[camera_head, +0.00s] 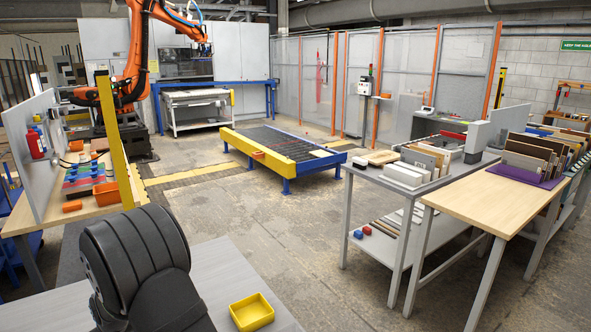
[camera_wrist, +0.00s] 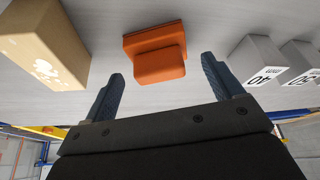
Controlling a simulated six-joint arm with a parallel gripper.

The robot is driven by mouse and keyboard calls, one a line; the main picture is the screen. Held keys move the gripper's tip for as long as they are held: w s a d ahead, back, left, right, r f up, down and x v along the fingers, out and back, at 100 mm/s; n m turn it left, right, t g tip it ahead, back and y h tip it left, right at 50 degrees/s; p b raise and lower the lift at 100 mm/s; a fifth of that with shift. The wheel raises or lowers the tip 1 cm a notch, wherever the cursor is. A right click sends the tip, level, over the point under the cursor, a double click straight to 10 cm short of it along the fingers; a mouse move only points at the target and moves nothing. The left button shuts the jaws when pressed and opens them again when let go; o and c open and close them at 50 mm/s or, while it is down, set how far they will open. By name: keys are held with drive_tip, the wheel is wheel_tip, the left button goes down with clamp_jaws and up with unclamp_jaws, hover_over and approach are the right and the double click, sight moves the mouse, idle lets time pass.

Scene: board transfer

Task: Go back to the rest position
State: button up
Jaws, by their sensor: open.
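My gripper (camera_wrist: 160,85) shows in the wrist view with its two dark blue fingers spread wide apart. Nothing is between the fingers. An orange block-shaped object (camera_wrist: 155,55) is just beyond the fingertips, apart from them, over a grey surface (camera_wrist: 205,25). In the head view the gripper is not visible; only a dark, rounded part of my arm shows at the lower left, in front of a grey tabletop.
A brown cardboard box (camera_wrist: 45,45) is left of the fingers, and grey blocks marked with numbers (camera_wrist: 258,62) are to the right. A yellow bin (camera_head: 252,312) sits on the grey tabletop (camera_head: 215,275). A wooden table (camera_head: 490,197) and a grey table with boards stand at right.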

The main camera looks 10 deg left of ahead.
drive_tip(key=v, duration=0.9)
drive_tip(key=x, duration=1.2)
drive_tip(key=shift+f, duration=0.1)
wheel_tip(320, 180, up, 4)
drive_tip(key=shift+r, duration=0.25)
drive_tip(key=w+d+r, duration=0.2)
drive_tip(key=d, duration=0.1)
drive_tip(key=w+d+r, duration=0.2)
drive_tip(key=d, duration=0.1)
drive_tip(key=w+d+r, duration=0.1)
drive_tip(key=d+r, duration=0.1)
drive_tip(key=d, duration=0.2)
drive_tip(key=shift+w+r, duration=0.35)
drive_tip(key=shift+w, duration=0.05)
drive_tip(key=w+d+f+m+h, duration=0.1)
drive_tip(key=w+d+m, duration=0.2)
drive_tip(key=d, duration=1)
drive_tip(key=w+d+f+m+t+h, duration=0.1)
drive_tip(key=w+d+m, duration=0.3)
drive_tip(key=w+d, duration=0.5)
drive_tip(key=w+d+f+m+t+h, duration=0.1)
drive_tip(key=w+d+m, duration=0.2)
drive_tip(key=d, duration=1.4)
drive_tip(key=w, duration=0.4)
drive_tip(key=shift+d+f+m, duration=0.35)
drive_tip(key=shift+d+m, duration=0.05)
drive_tip(key=shift+t, duration=0.3)
